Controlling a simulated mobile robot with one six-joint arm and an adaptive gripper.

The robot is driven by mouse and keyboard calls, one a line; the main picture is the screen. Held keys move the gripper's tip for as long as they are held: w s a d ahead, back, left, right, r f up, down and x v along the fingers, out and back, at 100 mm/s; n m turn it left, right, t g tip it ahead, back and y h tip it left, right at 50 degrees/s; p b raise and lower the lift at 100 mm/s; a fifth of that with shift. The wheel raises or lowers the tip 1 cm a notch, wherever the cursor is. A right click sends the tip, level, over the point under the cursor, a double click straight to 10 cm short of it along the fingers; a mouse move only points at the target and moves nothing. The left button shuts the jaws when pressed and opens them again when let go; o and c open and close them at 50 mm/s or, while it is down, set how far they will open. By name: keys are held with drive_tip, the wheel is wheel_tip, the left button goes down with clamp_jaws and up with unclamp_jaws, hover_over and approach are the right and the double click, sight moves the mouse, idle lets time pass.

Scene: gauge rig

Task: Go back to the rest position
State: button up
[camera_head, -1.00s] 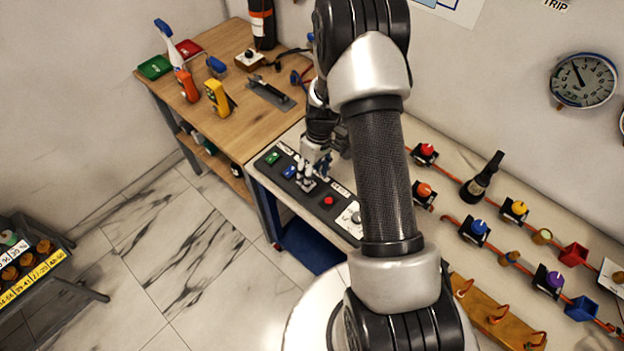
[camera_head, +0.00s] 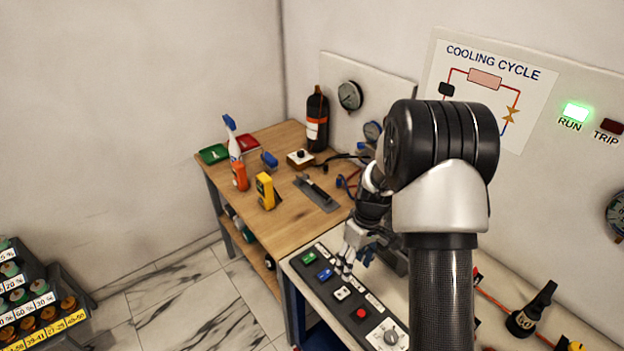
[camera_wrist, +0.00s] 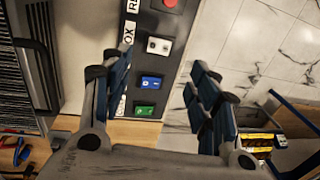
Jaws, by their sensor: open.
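My gripper (camera_head: 357,255) is above the black control panel (camera_head: 331,268) on the bench, with my arm reaching down from the right. In the wrist view my gripper (camera_wrist: 158,92) has its two blue-padded fingers wide apart with nothing between them. Behind that gap lie the panel's blue switch (camera_wrist: 151,83), green switch (camera_wrist: 145,111) and white socket-like block (camera_wrist: 159,46). A red button (camera_wrist: 170,3) is at the top edge. I cannot tell the exact height of the fingers above the panel.
A rack of jars (camera_head: 40,310) is at lower left. Marble floor between is clear.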

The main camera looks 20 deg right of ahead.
drive_tip(key=s+a+r+m+t+b, duration=0.1)
drive_tip(key=s+a+r, duration=0.1)
drive_tip(key=r, duration=0.3)
drive_tip(key=s+a+r+t+h+b, duration=0.1)
drive_tip(key=s+a+r, duration=0.15)
drive_tip(key=r, duration=0.35)
drive_tip(key=s+a+r+m+b, duration=0.1)
drive_tip(key=s+a+r, duration=0.15)
drive_tip(key=r, duration=0.25)
drive_tip(key=s+a+r+m+t+b, duration=0.1)
drive_tip(key=s+a+r, duration=0.1)
drive_tip(key=s, duration=0.6)
drive_tip(key=s+a+r+m+t+b, duration=0.1)
drive_tip(key=s+a+r+t+b, duration=0.1)
drive_tip(key=s, duration=0.6)
drive_tip(key=shift+s+a, duration=0.15)
drive_tip(key=shift+s, duration=0.15)
drive_tip(key=shift+r, duration=0.1)
